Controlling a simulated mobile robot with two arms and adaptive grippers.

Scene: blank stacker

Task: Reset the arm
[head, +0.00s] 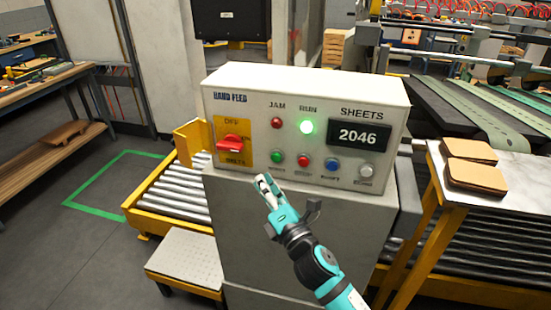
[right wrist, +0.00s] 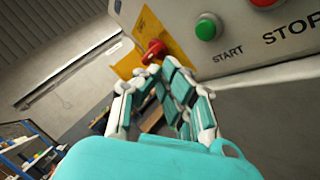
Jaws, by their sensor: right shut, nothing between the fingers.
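My right gripper (head: 264,181) is shut and empty in front of the control box, below and right of the red rotary switch (head: 232,142). In the right wrist view its fingers (right wrist: 158,72) come together just below the red switch (right wrist: 154,50); I cannot tell whether they touch it. The switch sits on a yellow plate (head: 241,157) marked OFF above, its handle roughly level. The control box (head: 300,90) is labelled HAND FEED. Its green RUN lamp (head: 306,127) is lit and its display (head: 358,138) reads 2046. My left gripper is not in view.
A green button (head: 277,157), a red button (head: 303,161) and a blue button (head: 331,165) line the panel's lower edge. A roller conveyor (head: 175,190) runs behind at left. A table (head: 505,190) with brown stacks (head: 476,178) stands at right. Open floor lies at left.

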